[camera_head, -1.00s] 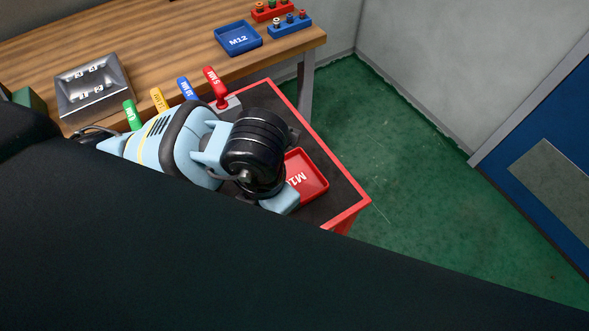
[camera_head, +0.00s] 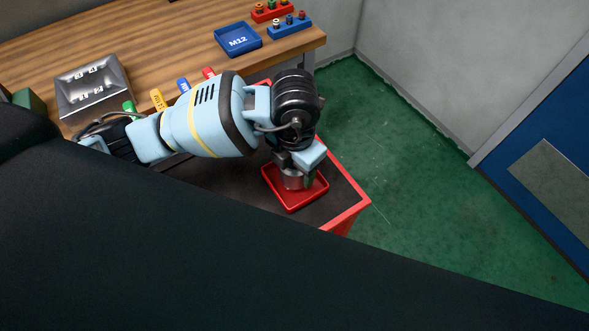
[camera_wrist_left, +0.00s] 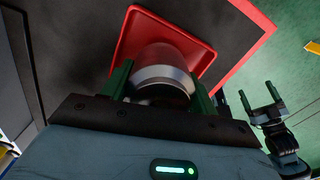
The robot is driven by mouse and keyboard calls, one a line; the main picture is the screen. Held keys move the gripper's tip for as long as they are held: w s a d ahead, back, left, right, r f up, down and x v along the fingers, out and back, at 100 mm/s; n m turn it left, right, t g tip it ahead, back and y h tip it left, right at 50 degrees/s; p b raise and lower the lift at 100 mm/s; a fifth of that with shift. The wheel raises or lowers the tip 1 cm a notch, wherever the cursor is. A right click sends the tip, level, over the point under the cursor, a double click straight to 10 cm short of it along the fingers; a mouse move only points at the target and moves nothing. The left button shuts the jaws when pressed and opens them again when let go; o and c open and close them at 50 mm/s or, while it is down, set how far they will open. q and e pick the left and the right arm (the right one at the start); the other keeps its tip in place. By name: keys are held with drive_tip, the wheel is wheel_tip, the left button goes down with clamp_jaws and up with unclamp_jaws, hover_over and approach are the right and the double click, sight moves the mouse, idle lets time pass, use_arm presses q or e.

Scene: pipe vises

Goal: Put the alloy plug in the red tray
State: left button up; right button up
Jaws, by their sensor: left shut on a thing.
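The alloy plug (camera_head: 292,181) is a silvery metal cylinder. It also shows in the left wrist view (camera_wrist_left: 163,70), between the green fingers of my left gripper. My left gripper (camera_head: 297,176) points down and is shut on the plug, over the red tray (camera_head: 296,206). The tray lies behind the plug in the left wrist view (camera_wrist_left: 133,38). I cannot tell whether the plug touches the tray floor. The tray's marking is hidden by the gripper and plug. My right gripper (camera_wrist_left: 260,98) shows at the right of the left wrist view, its fingers apart and empty.
The tray stands on a dark cart top with a red rim (camera_head: 350,211). Coloured handles stand near the bench edge.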

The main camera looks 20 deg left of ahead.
use_arm(q)
wheel_tip(320, 180, down, 2)
drive_tip(key=shift+f, duration=0.1)
use_arm(e)
drive_tip(key=shift+w, duration=0.3)
use_arm(q)
drive_tip(key=shift+f, duration=0.15)
drive_tip(key=o, duration=1)
wheel_tip(320, 180, up, 11)
drive_tip(key=shift+f+p, duration=0.1)
drive_tip(key=shift+p, duration=0.35)
drive_tip(key=shift+r, duration=0.75)
use_arm(e)
drive_tip(key=shift+w+r, duration=0.2)
drive_tip(key=shift+r, duration=0.4)
